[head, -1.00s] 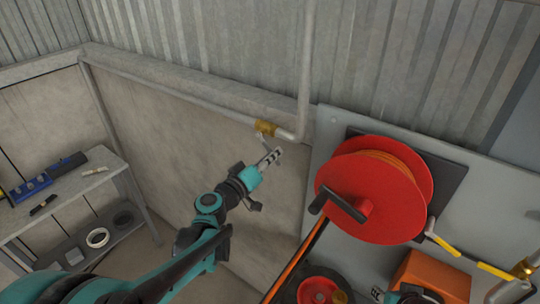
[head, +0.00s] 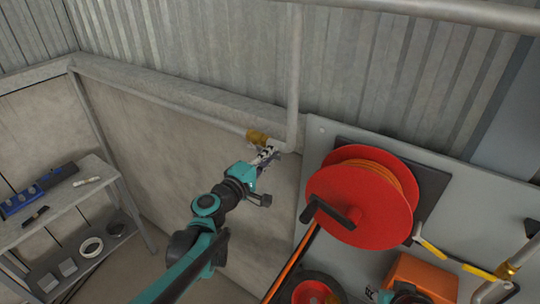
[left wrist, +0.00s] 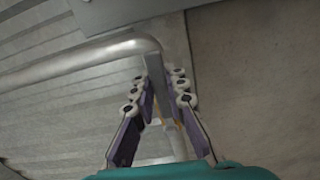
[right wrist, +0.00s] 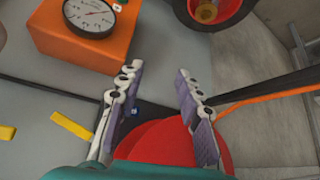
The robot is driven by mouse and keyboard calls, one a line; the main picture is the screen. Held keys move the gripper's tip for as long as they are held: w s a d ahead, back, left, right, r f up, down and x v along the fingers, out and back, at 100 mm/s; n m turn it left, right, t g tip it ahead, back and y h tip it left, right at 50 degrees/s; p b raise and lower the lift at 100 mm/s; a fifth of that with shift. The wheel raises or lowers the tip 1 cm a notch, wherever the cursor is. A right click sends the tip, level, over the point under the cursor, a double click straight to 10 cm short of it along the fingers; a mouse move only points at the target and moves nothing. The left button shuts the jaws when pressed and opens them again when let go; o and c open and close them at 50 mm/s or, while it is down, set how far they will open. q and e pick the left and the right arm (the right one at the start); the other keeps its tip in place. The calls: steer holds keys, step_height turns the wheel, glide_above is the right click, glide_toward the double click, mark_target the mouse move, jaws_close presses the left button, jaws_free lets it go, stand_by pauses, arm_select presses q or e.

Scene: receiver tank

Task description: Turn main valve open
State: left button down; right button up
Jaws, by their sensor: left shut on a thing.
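A brass valve (head: 256,137) sits on the grey pipe low on the wall, left of the pipe's bend. Its grey lever (left wrist: 155,72) shows between my left fingers in the left wrist view. My left gripper (head: 268,156) is at the valve, just below and right of its brass body, and is shut on the lever. The fingers hide much of the lever in the head view. In the left wrist view the left fingers (left wrist: 165,75) stand on both sides of the lever. My right gripper (right wrist: 160,78) is open and empty in the right wrist view, in front of the panel.
A red hose reel (head: 360,200) with a black crank is mounted on the grey panel (head: 318,150), right of my left gripper. An orange box with a gauge (right wrist: 88,28) is below it. A second brass valve (head: 508,270) is at right. A shelf (head: 70,195) stands left.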

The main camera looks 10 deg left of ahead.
arm_select(q)
steer(key=shift+r+n, duration=0.2)
steer(key=shift+n, duration=0.1)
steer(key=c, duration=1.5)
jaws_free()
steer(key=v, duration=1.2)
